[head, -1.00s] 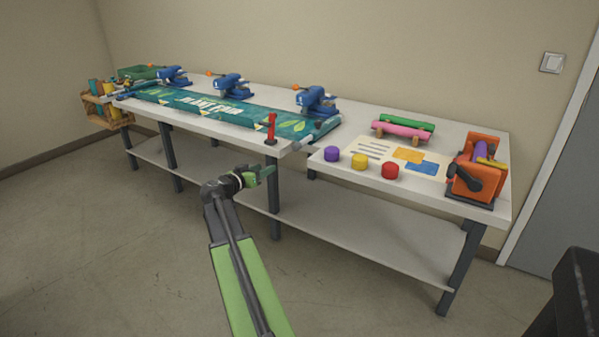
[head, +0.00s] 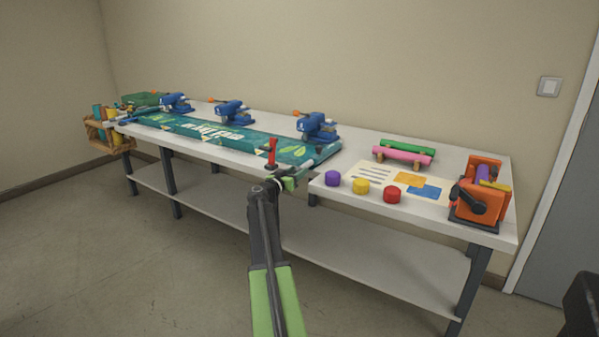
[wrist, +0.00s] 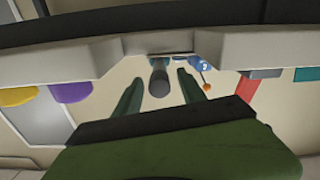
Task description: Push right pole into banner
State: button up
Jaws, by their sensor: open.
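The teal banner (head: 230,135) lies flat along the left part of the long table. The right pole (head: 322,160) runs along the banner's right end. How far it sits in the banner I cannot tell. My gripper (head: 290,184) is at the table's front edge, by the pole's near end. In the wrist view, the round dark end of the pole (wrist: 158,80) shows between and beyond the open fingers of my gripper (wrist: 160,92). The fingers stand apart from it on both sides in this view.
A red upright handle (head: 272,152) stands close left of my gripper. Blue clamps (head: 316,127) line the banner's back edge. Purple, yellow and red pucks (head: 361,186) sit to the right, before an orange machine (head: 480,195). Floor in front is clear.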

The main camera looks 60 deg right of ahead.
jog(key=d, duration=0.3)
jog(key=shift+d, duration=0.2)
grip_shut()
dwell(1.3)
